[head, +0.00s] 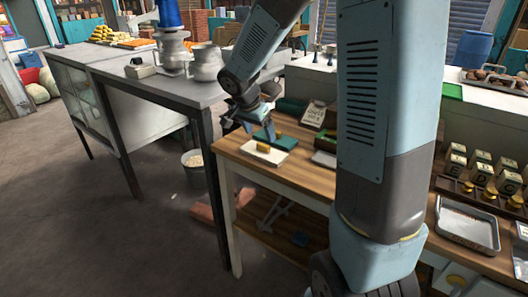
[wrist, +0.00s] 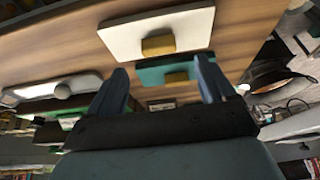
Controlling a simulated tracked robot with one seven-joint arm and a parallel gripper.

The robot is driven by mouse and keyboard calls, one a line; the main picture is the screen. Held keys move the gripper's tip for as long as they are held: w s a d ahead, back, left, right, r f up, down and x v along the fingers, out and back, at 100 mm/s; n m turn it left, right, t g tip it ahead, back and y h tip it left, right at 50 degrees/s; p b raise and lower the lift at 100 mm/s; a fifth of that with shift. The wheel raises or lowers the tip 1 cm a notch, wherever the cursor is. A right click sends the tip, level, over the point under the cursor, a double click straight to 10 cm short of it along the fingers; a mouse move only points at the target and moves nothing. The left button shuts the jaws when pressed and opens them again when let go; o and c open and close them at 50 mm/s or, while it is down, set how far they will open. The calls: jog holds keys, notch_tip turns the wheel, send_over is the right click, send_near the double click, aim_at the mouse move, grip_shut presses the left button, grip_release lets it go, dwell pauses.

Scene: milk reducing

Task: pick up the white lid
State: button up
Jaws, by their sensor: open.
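The white lid (head: 252,154) lies flat on the wooden table near its left end, with a small yellow handle (head: 263,147) on top. In the wrist view the white lid (wrist: 125,36) is at the top, beyond my fingertips, and its yellow handle (wrist: 158,45) faces me. A teal lid (head: 285,142) with a similar handle lies right beside it. The teal lid also shows between my fingers in the wrist view (wrist: 150,76). My gripper (head: 263,132) is open, above the teal lid and a little behind the white one. My fingers (wrist: 162,70) hold nothing.
A small sign card (head: 314,113) and a dark green box (head: 291,106) stand behind the lids. A grey table (head: 190,93) with metal jugs is to the left. A metal tray (head: 468,228) and several labelled boxes are at right. Bare wood lies around the white lid's front.

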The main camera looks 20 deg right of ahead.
aim_at(263, 145)
jog(key=shift+x, duration=2.95)
jog(key=shift+s+a, duration=0.1)
jog(key=shift+a, duration=0.1)
jog(key=shift+c, duration=0.3)
jog(key=c, duration=1)
